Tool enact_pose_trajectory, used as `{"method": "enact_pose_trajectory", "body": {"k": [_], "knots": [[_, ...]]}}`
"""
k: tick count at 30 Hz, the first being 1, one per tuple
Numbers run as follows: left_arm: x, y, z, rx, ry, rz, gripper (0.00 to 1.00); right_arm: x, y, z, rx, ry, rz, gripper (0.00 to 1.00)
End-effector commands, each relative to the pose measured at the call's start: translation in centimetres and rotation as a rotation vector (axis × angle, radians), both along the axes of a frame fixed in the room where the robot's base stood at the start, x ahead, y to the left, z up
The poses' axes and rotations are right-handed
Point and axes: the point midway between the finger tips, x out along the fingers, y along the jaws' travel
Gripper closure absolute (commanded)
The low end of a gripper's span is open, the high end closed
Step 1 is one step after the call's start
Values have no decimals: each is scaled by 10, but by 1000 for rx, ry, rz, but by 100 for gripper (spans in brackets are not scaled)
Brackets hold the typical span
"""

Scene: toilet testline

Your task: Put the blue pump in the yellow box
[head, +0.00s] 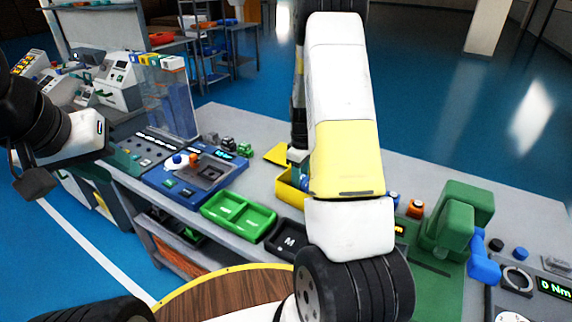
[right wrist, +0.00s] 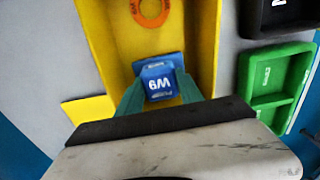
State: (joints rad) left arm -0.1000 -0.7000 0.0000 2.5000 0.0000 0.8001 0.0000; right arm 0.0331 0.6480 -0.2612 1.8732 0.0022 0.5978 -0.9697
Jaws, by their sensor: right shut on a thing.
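The blue pump (right wrist: 160,82), a small blue block with a white label, sits between the green fingers of my right gripper (right wrist: 158,88) in the right wrist view. The fingers are shut on it. The yellow box (right wrist: 205,45) lies behind and around it in that view, so the pump is over or inside the box; its exact height is unclear. In the head view the yellow box (head: 288,196) is partly hidden by my right arm, which also covers most of the gripper. My left gripper (head: 36,182) hangs at the far left, empty-looking and away from the bench; its finger opening is unclear.
A green tray (head: 240,228) and a black tray (head: 276,246) marked M stand beside the yellow box. A blue test station (head: 178,190) is further left. A green machine (head: 456,220) with a blue handle is at the right. An orange ring (right wrist: 150,10) shows in the box.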

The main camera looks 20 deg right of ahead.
Motion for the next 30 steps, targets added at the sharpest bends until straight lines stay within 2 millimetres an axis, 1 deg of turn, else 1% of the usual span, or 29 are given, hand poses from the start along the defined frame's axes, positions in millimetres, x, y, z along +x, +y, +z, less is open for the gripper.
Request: {"method": "enact_pose_trajectory", "body": {"k": [2, 3, 5, 6, 15, 17, 19, 23, 27, 30], "knots": [[0, 0, 0, 0, 0, 0, 64, 0, 0, -2, 0, 0, 0, 100], [0, 0, 0, 0, 0, 0, 64, 0, 0, -2, 0, 0, 0, 51], [0, 0, 0, 0, 0, 0, 64, 0, 0, -2, 0, 0, 0, 39], [0, 0, 0, 0, 0, 0, 64, 0, 0, -2, 0, 0, 0, 35], [0, 0, 0, 0, 0, 0, 64, 0, 0, -1, 0, 0, 0, 35], [0, 0, 0, 0, 0, 0, 64, 0, 0, 2, 0, -1, 0, 35], [0, 0, 0, 0, 0, 0, 64, 1, 0, 9, 1, -2, 1, 35], [0, 0, 0, 0, 0, 0, 64, 2, 0, 32, 0, -5, 1, 35], [0, 0, 0, 0, 0, 0, 64, 1, 0, 64, 0, -6, 1, 35], [0, 0, 0, 0, 0, 0, 64, 1, 0, 84, 0, -5, 1, 35]]}}
